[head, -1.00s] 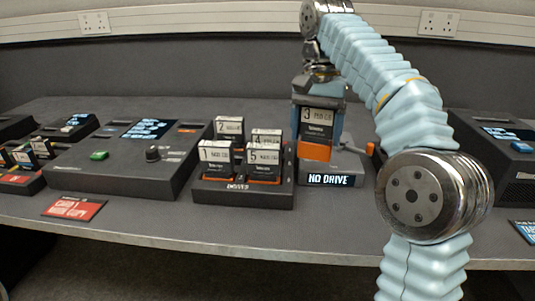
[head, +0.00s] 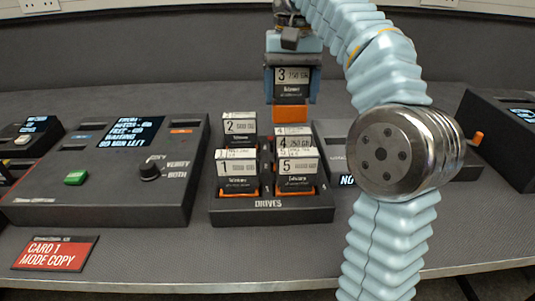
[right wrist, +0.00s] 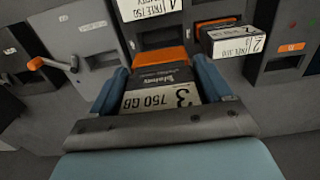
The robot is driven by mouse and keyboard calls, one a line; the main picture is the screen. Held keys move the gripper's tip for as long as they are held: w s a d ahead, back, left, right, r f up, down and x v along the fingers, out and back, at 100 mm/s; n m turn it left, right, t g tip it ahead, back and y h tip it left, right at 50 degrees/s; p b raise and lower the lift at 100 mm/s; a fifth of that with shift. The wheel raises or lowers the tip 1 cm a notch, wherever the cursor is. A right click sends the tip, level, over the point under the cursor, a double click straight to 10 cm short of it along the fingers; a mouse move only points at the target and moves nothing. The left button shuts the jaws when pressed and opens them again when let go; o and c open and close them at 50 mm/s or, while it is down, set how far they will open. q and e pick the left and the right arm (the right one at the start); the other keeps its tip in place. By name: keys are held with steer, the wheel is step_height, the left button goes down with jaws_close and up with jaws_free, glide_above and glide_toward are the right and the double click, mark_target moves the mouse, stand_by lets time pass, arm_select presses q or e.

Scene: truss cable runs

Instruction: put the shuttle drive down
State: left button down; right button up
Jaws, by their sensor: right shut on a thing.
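The drive marked 3, 750 GB (head: 294,82), is dark with a white label and an orange end. My right gripper (head: 291,97) is shut on it and holds it upright behind and above the drives rack (head: 272,210). The right wrist view shows the held drive (right wrist: 160,88) between the two blue fingers of the right gripper (right wrist: 158,75). The rack bears drives 1 (head: 237,172), 2 (head: 240,128), 4 (head: 293,139) and 5 (head: 297,170). Any empty slot behind them is hidden in the head view. My left gripper is not in view.
A dock (head: 335,163) stands right of the rack, its display mostly hidden by my right arm. A console with a green button (head: 76,178) and a knob (head: 150,170) stands left. A red card (head: 55,254) lies at the front left. Another dark unit (head: 500,135) is at right.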

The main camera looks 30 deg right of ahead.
steer(key=shift+a, duration=0.15)
steer(key=shift+s+f, duration=0.1)
steer(key=shift+s, duration=0.15)
step_height(320, 180, down, 10)
steer(key=shift+r, duration=0.15)
steer(key=o, duration=1.3)
steer(key=shift+o, duration=0.2)
